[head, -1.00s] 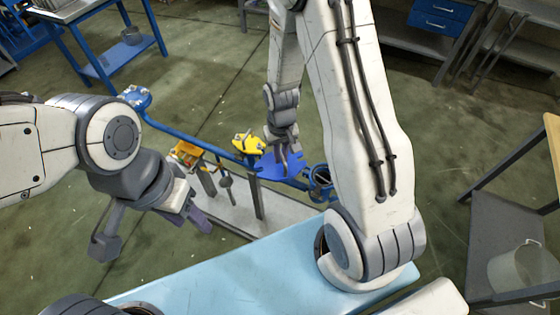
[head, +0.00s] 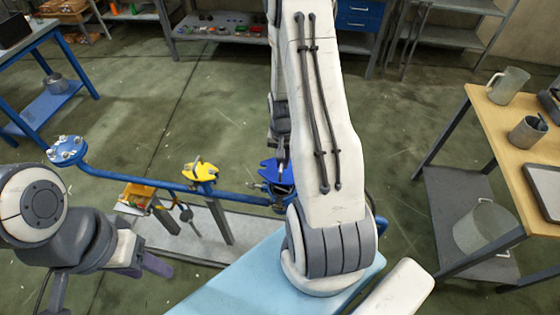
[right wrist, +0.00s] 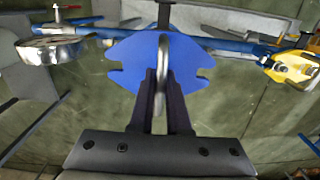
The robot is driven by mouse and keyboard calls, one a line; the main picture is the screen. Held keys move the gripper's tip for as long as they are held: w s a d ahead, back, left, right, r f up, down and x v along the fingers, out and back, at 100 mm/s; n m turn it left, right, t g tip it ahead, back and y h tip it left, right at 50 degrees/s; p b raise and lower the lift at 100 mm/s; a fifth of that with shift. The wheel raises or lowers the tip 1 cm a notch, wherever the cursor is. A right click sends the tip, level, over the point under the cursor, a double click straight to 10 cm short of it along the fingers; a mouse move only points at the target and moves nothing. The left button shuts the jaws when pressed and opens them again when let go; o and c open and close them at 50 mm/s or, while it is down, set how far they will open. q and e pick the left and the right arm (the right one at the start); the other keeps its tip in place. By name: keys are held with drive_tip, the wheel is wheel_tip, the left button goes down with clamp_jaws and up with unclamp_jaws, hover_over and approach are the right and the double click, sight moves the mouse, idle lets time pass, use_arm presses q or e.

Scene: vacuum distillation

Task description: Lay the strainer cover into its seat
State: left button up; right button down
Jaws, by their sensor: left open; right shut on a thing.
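The strainer cover is a blue notched plate (head: 272,172) with a metal handle. My right gripper (head: 282,150) is shut on that handle. In the right wrist view the cover (right wrist: 128,66) hangs beyond my fingers (right wrist: 162,98), the handle upright between them. A round metal-rimmed body, apparently the seat (right wrist: 50,50), lies left of the cover there, on the blue pipe. In the head view the cover and my right arm largely hide it at the pipe's right end. The cover appears apart from it. My left gripper (head: 108,280) is open and empty at lower left.
The blue pipe (head: 135,178) runs from a bolted flange (head: 67,150) past a yellow fitting (head: 200,173) above a grey base (head: 185,235). An orange-yellow box (head: 135,197) hangs beside it. A wooden-topped bench (head: 495,130) stands right; floor is clear behind the pipe.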

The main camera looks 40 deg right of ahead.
drive_tip(key=shift+a+r, duration=0.1)
drive_tip(key=shift+f+b, duration=2.25)
drive_tip(key=shift+f, duration=0.7)
drive_tip(key=shift+f+b, duration=0.5)
drive_tip(key=shift+f, duration=0.3)
drive_tip(key=c, duration=0.8)
unclamp_jaws()
drive_tip(key=shift+s+f, duration=0.1)
wheel_tip(320, 180, up, 11)
drive_tip(key=shift+f, duration=0.15)
